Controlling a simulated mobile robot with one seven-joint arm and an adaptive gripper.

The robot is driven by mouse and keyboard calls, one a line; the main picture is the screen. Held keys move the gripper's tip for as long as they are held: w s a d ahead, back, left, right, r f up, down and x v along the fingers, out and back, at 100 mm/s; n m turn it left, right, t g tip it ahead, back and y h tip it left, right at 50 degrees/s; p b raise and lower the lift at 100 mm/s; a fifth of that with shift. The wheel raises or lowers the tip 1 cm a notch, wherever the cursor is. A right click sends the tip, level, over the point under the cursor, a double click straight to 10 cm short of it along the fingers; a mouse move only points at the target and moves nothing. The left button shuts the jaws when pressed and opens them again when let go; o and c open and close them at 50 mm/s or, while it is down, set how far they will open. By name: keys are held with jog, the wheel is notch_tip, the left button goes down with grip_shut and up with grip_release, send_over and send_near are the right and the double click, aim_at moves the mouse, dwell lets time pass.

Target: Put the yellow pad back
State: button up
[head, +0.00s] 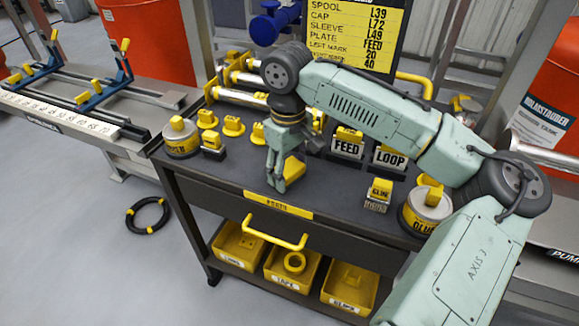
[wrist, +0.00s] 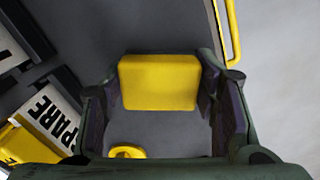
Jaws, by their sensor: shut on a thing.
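The yellow pad (head: 294,168) is a small yellow block held at the fingertips of my gripper (head: 279,180), over the dark top of the cart (head: 235,172) near its front edge. In the wrist view the pad (wrist: 158,82) sits between the two fingers of my gripper (wrist: 160,95), which are shut on it. The dark cart top shows below it; I cannot tell whether the pad touches it. My fingers hide part of the pad in the head view.
Label blocks FEED (head: 347,143) and LOOP (head: 389,157) stand right of my gripper; a SPARE block (wrist: 50,117) shows in the wrist view. Round tins stand at the left (head: 181,143) and right (head: 427,214). Several yellow-knobbed pieces stand left. A yellow handle (head: 275,233) juts from the front.

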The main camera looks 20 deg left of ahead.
aim_at(289, 167)
jog(key=shift+f, duration=0.2)
jog(key=o, duration=1.1)
jog(key=shift+r, duration=0.1)
notch_tip(289, 167, up, 12)
jog(key=shift+a+r+b, duration=0.1)
jog(key=shift+b, duration=0.45)
